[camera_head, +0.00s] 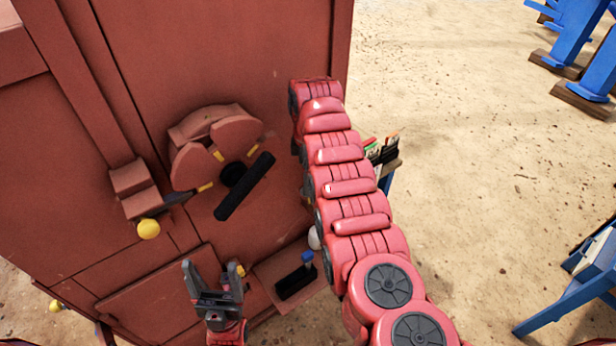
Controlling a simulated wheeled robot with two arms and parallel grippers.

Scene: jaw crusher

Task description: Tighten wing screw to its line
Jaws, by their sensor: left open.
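The wing screw (245,187) looks like a black bar on a dark round hub, on the front of the red crusher housing (270,50). The bar slants from lower left to upper right. Behind it is a round red plate (195,165) with several short yellow marks (217,155) around the hub. I cannot tell which mark is the line. My left gripper (211,267) is below the screw, near the lower housing. Its dark fingers point up and stand apart, with nothing seen between them, clear of the bar. My right gripper is not seen.
A small red ledge (285,262) at lower right holds a black item with a blue top. Blue stands (575,30) are far right. The sandy floor (470,150) between is open.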

